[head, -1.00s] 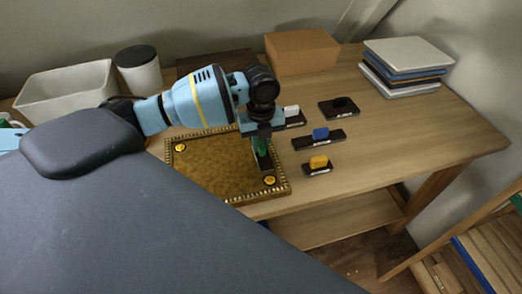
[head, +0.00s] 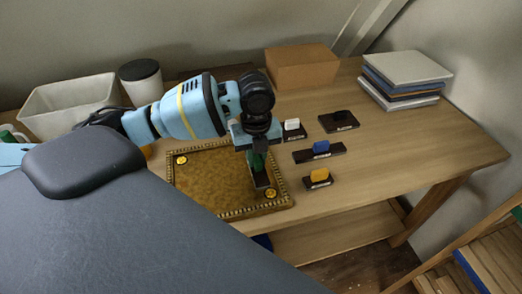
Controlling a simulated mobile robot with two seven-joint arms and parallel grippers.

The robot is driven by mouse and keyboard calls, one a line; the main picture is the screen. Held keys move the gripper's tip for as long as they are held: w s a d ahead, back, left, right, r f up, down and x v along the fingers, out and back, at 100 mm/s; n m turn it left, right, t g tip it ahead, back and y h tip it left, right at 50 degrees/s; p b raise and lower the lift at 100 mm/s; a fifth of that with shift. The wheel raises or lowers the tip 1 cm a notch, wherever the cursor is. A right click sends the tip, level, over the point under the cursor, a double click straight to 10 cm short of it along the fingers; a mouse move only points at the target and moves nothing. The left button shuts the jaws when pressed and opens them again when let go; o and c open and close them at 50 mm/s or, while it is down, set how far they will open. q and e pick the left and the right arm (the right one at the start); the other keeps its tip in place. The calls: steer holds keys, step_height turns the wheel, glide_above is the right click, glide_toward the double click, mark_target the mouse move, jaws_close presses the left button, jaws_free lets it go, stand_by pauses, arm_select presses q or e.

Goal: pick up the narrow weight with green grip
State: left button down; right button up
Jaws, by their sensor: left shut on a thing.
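The narrow weight with green grip (head: 262,181) is a dark, slim bar with a green handle, seen over the right part of the gilt tray (head: 211,208). My left gripper (head: 258,150) comes down from above and is shut on its green grip. The fingers hide part of the grip. I cannot tell whether the bar touches the tray or hangs just above it. My right gripper is not in view.
Right of the tray are weights with white (head: 292,125), blue (head: 321,147) and yellow (head: 319,175) grips, and a black one (head: 339,120). Behind stand a cardboard box (head: 302,68), stacked books (head: 405,75), a lidded canister (head: 141,82) and a white bin (head: 70,105). The table's right side is clear.

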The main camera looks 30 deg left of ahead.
arm_select(q)
steer(key=s+d, duration=0.1)
steer(key=s, duration=0.3)
steer(key=s+d, duration=0.1)
steer(key=s, duration=0.2)
steer(key=s+r, duration=0.1)
steer(key=s, duration=0.3)
steer(key=shift+s+d+r+p, duration=0.1)
steer(key=shift+s+d+p, duration=0.2)
steer(key=shift+s+d, duration=0.1)
